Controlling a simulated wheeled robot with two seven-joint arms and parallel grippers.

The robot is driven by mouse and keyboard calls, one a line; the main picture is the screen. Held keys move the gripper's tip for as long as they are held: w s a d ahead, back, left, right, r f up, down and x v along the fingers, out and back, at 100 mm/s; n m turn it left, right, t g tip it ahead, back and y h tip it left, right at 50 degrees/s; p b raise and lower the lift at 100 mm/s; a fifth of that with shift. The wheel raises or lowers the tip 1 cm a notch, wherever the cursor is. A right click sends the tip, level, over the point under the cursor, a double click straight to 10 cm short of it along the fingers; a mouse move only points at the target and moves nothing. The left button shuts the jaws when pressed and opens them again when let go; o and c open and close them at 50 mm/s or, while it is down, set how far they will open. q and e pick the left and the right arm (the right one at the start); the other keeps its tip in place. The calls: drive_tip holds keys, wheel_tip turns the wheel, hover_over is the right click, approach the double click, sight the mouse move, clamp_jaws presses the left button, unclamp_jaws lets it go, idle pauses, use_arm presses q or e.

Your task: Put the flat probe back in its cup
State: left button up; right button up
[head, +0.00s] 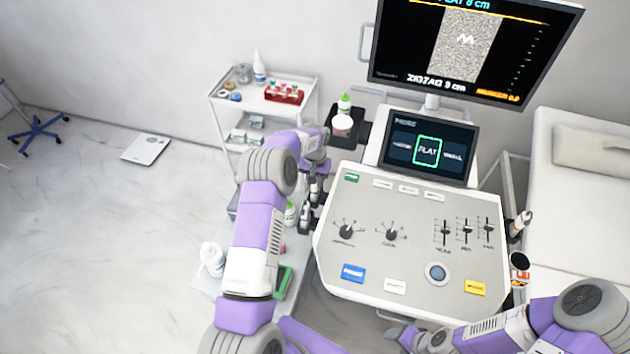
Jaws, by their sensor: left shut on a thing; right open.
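My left gripper (315,168) points down beside the left edge of the ultrasound console (330,262). It is shut on a small dark and white thing (314,190), probably the flat probe; the fingers and arm partly hide it. Just below are dark holders with a white-topped probe (306,213) at the console's left side. I cannot tell whether the held thing is inside a cup or above it. Another probe (521,219) stands tilted at the console's right side, above a dark cup with an orange band (520,266). My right gripper (399,336) is open and empty, low in front of the console.
The small touch screen (428,148) highlights "FLAT"; the monitor (475,45) is above. A black tray with a bottle and white-lidded jar (343,124) sits behind my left gripper. A white trolley (219,107) stands behind left, the couch (575,215) right. A lower-left side table (205,291) holds bottles.

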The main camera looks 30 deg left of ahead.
use_arm(q)
drive_tip(key=o, duration=1)
